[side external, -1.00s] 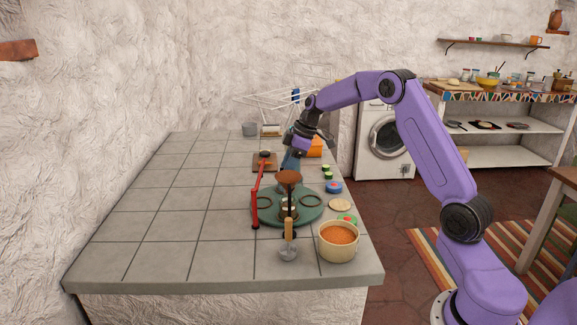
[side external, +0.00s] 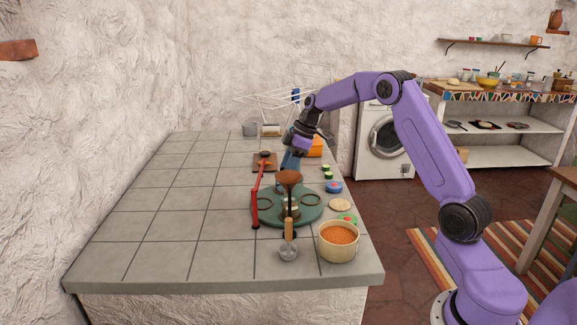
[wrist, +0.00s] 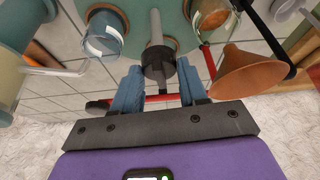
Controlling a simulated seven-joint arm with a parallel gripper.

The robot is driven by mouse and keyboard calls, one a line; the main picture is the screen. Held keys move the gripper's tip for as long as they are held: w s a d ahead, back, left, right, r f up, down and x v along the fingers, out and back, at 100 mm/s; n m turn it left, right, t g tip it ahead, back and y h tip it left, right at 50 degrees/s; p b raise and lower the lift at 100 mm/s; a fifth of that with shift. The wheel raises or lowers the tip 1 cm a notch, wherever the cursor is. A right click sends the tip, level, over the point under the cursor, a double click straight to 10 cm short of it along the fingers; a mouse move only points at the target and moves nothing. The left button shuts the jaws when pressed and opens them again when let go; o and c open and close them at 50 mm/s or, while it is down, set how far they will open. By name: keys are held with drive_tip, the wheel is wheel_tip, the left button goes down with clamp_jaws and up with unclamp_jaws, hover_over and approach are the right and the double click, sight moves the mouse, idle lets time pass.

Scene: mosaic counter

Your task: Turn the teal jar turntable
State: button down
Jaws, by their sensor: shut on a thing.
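The teal turntable (side external: 309,212) lies flat on the tiled counter, with dark rings on its top. It also shows at the top of the wrist view (wrist: 137,22). A clear glass jar (wrist: 104,36) and a jar with amber contents (wrist: 212,14) stand over it in the wrist view. My gripper (wrist: 158,82) is at the turntable's far side, its blue fingers shut on a dark handle (wrist: 158,64) with a grey bar reaching over the turntable. In the side view my gripper (side external: 291,163) is partly hidden behind a brown funnel (side external: 289,177).
A pot of orange food (side external: 339,238), a wooden-handled tool (side external: 288,248), a flat round (side external: 339,205) and a blue lid (side external: 333,187) sit nearby. The left counter is clear.

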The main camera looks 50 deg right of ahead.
drive_tip(key=shift+w+n+g+y, duration=0.15)
drive_tip(key=shift+n+g, duration=0.25)
drive_tip(key=shift+n, duration=0.7)
drive_tip(key=shift+s+n+g+y, duration=0.1)
drive_tip(key=shift+n+g+y, duration=0.25)
drive_tip(key=shift+n, duration=0.75)
drive_tip(key=shift+w+d+n+g, duration=0.15)
drive_tip(key=shift+n+g, duration=0.7)
drive_tip(key=shift+n, duration=1.25)
drive_tip(key=shift+w+n+g+h, duration=0.15)
drive_tip(key=shift+n+g, duration=0.25)
drive_tip(key=shift+n, duration=0.7)
drive_tip(key=shift+n+g+h, duration=0.15)
drive_tip(key=shift+n+g, duration=0.25)
drive_tip(key=shift+n, duration=0.7)
drive_tip(key=shift+n+g+h, duration=0.3)
drive_tip(key=shift+n+g, duration=0.2)
drive_tip(key=shift+n, duration=1.2)
drive_tip(key=shift+r+n, duration=0.1)
drive_tip(key=shift+n, duration=0.3)
drive_tip(key=c, duration=0.9)
unclamp_jaws()
drive_tip(key=shift+c, duration=0.2)
drive_tip(key=shift+a, duration=0.2)
